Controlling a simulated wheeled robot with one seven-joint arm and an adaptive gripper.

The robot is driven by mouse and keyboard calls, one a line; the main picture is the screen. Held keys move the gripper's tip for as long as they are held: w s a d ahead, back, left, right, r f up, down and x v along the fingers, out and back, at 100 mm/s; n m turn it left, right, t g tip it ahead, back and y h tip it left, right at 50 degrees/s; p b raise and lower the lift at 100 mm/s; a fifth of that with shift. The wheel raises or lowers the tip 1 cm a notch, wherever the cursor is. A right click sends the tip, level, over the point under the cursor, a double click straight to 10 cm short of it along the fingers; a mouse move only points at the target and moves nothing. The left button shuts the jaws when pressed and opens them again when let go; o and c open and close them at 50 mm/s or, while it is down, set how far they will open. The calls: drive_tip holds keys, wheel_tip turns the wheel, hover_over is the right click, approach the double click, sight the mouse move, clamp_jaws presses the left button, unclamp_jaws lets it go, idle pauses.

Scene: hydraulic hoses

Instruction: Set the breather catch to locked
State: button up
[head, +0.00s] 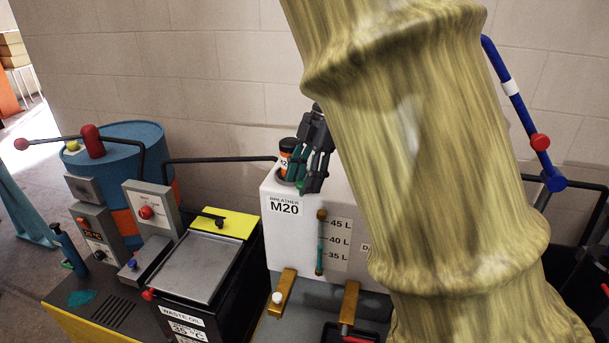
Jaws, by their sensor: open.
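A black and orange cylinder (287,161), marked with a number, stands on the tank's top above the label. My gripper (311,182) is dark with green parts and points down just right of the cylinder, over the tank's top. It is open, and I see nothing held in it. I cannot tell whether it touches the cylinder or the tank. I cannot make out the catch or its setting; the gripper covers part of that area.
A large bamboo-textured shape hides the tank's right side. A level gauge (320,242) is on the tank's front. A waste oil bin (187,326), a blue drum (134,142) and a control box (151,208) stand left. A black pipe (215,159) runs behind. A blue pipe (517,105) stands right.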

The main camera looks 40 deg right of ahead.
drive_tip(key=shift+s, duration=0.1)
drive_tip(key=shift+c, duration=0.5)
clamp_jaws()
drive_tip(key=shift+r+p, duration=0.15)
drive_tip(key=shift+p, duration=0.25)
drive_tip(key=shift+s+d+r+n+g+p, duration=0.15)
drive_tip(key=shift+n+g+p, duration=0.15)
drive_tip(key=shift+n+p, duration=0.45)
drive_tip(key=shift+s+d+f+n+g+h+p, duration=0.15)
drive_tip(key=shift+d+n+g+h+p, duration=0.35)
drive_tip(key=shift+n+p, duration=1.2)
drive_tip(key=shift+s+d+n+g+h+p, duration=0.2)
drive_tip(key=shift+d+n+g+h+p, duration=0.3)
drive_tip(key=shift+n+p, duration=1.15)
drive_tip(key=shift+s+d+f+n+g+h+p, duration=0.2)
drive_tip(key=shift+d+n+g+p, duration=0.45)
drive_tip(key=shift+n+p, duration=1)
drive_tip(key=shift+r+n, duration=0.1)
drive_tip(key=shift+n, duration=0.25)
